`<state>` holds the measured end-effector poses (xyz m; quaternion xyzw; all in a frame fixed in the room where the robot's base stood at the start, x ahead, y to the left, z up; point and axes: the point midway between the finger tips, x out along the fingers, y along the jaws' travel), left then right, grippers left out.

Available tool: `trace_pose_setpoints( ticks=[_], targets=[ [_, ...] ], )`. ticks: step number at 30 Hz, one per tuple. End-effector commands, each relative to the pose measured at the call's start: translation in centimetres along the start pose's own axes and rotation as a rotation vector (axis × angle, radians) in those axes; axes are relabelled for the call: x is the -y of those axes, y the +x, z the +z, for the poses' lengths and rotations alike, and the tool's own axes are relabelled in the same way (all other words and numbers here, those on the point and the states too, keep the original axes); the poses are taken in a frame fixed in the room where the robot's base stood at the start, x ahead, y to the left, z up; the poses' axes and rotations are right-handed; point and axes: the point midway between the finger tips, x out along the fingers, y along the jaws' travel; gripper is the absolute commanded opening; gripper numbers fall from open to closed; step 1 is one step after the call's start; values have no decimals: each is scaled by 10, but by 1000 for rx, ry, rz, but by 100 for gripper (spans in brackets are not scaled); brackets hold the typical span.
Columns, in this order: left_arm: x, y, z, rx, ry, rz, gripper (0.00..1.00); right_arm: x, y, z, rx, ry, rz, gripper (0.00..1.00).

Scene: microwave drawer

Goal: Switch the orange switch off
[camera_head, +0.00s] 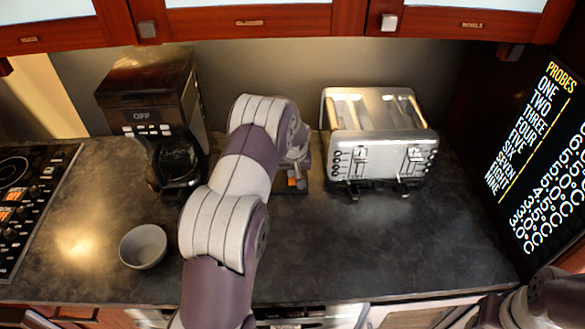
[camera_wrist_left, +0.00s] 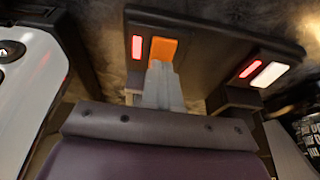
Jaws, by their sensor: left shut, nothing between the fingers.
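The orange switch (camera_wrist_left: 163,47) sits on a dark panel (camera_wrist_left: 205,38) in the left wrist view, with a lit red strip (camera_wrist_left: 137,47) beside it. In the head view a small patch of the orange switch (camera_head: 292,182) shows beside my left arm. My left gripper (camera_wrist_left: 160,68) is shut and empty, its fingertips at the lower edge of the orange switch. I cannot tell whether they touch it. The fingers cover part of the panel below the switch. My right gripper is out of view.
A white switch (camera_wrist_left: 269,74) with its own red strip (camera_wrist_left: 250,67) is on the same panel. A toaster (camera_head: 375,135) stands right of my left arm, a coffee maker (camera_head: 155,110) left.

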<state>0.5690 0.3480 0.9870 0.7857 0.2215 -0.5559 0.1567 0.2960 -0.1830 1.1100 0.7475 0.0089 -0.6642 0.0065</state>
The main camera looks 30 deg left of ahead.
Motion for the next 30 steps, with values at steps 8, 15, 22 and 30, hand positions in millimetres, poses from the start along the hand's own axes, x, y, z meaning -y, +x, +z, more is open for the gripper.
trace_pose_setpoints(
  ticks=[8,15,22,30],
  targets=[
    [0,2,0,0,0,0,0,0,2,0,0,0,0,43],
    [0,6,1,2,-1,0,0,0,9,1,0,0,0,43],
    [0,6,5,6,0,-2,0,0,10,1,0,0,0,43],
    [1,2,19,12,0,-3,0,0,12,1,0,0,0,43]
  ],
)
